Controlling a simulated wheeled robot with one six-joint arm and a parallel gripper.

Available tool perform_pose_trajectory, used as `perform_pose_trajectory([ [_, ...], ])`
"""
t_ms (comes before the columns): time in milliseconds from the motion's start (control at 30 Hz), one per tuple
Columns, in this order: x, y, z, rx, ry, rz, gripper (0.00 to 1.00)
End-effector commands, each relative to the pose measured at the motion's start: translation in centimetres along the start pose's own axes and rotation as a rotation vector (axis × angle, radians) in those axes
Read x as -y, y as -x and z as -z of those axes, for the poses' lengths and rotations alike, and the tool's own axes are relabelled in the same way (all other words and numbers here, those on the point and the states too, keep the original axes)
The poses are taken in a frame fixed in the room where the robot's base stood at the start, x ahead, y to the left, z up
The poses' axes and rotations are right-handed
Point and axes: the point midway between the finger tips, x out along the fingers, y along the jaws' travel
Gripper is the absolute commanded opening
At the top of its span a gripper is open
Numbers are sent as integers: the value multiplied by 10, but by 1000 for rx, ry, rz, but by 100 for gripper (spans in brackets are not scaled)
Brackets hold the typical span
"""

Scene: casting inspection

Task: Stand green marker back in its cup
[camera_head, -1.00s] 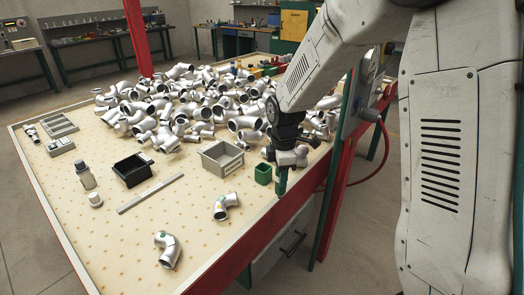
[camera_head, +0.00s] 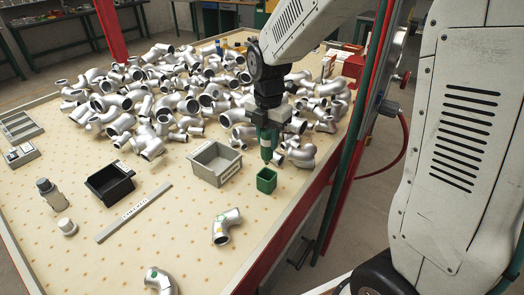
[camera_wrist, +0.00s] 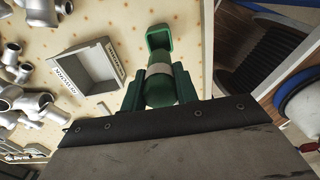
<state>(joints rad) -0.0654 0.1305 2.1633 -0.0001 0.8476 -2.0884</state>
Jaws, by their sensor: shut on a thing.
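The green marker (camera_wrist: 160,86), a green cylinder with a pale band, is held between the two green fingers of my gripper (camera_wrist: 160,92) in the wrist view. In the head view my gripper (camera_head: 268,138) points down, with the marker's green lower end below it. The cup also shows in the wrist view (camera_wrist: 159,33), just beyond the marker's end. The cup's inside is mostly hidden in the head view. I cannot tell whether marker and cup touch.
A grey bin (camera_head: 214,163) stands just left of the cup, and a black bin (camera_head: 110,184) farther left. Piled metal pipe fittings (camera_head: 170,95) lie behind my gripper. A single elbow (camera_head: 226,226) lies in front. The red table edge (camera_head: 290,225) is close on the right.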

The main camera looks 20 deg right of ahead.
Motion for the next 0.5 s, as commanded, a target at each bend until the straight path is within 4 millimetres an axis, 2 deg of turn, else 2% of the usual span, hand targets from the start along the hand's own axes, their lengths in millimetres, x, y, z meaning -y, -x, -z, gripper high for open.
perform_pose_trajectory([
  [333,1,-1,0,0,6,1,0],
  [500,1,-26,1,-3,7,5,0],
])
